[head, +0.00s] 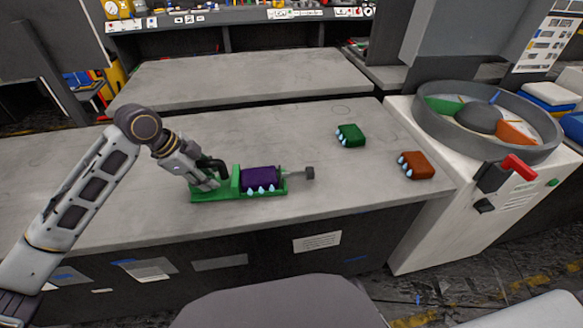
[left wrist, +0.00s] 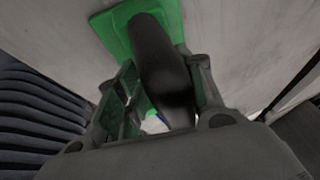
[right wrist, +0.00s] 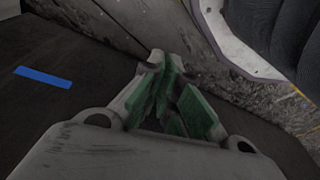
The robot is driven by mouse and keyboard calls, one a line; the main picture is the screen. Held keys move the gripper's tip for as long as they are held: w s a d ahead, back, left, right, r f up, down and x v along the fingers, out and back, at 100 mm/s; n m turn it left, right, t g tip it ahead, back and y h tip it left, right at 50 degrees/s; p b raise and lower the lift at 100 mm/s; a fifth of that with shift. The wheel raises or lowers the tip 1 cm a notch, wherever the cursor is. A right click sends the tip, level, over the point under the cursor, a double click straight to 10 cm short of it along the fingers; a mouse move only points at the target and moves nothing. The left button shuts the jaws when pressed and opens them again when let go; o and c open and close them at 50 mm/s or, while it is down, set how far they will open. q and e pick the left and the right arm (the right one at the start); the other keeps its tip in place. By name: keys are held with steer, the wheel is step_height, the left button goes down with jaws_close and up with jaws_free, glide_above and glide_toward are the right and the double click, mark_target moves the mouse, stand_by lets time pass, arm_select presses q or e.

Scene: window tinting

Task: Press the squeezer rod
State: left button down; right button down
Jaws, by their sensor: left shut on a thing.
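The squeezer has a green base (head: 235,192) lying on the front grey table, with a purple block (head: 260,178) held in it. A thin rod with a grey end piece (head: 308,173) sticks out to its right. A black curved rod (head: 212,165) rises at its left end. My left gripper (head: 207,182) is at this left end, shut on the black rod, which also shows between the fingers in the left wrist view (left wrist: 160,70).
A green block (head: 350,135) and an orange-brown block (head: 415,165), both with blue drops, lie to the right on the table. Further right stands a white machine (head: 440,215) with a round grey tray (head: 540,155) and a red handle (head: 519,168). Bare tabletop lies behind the squeezer.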

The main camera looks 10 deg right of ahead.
steer(key=w+a+r+m+t+y, duration=0.1)
steer(key=w+a+r+m+y, duration=0.2)
steer(key=r, duration=0.5)
steer(key=w+a+r+m+t+y, duration=0.1)
steer(key=w+a+r+m+y, duration=0.2)
steer(key=r+y, duration=0.45)
step_height(320, 180, up, 24)
steer(key=w+t+y, duration=0.2)
steer(key=t+y, duration=0.1)
steer(key=y, duration=0.3)
steer(key=w+d+r+m+t+h, duration=0.1)
steer(key=w+r, duration=0.1)
steer(key=w+d+r+m+t+h, duration=0.1)
steer(key=w+d+r+m+t, duration=0.1)
steer(key=w+d+r+m+t+h, duration=0.1)
steer(key=w+r+t+h, duration=0.1)
steer(key=shift+d+m, duration=0.25)
steer(key=shift+m, duration=0.15)
steer(key=d, duration=0.3)
steer(key=w+d+f+t+h, duration=0.1)
steer(key=d, duration=0.3)
steer(key=d+m+h, duration=0.1)
steer(key=d, duration=0.3)
steer(key=shift+w+d+f+t, duration=0.1)
steer(key=shift+w+f+t, duration=0.1)
steer(key=shift+t, duration=0.1)
steer(key=shift+d+h, duration=0.25)
steer(key=shift+d, duration=0.4)
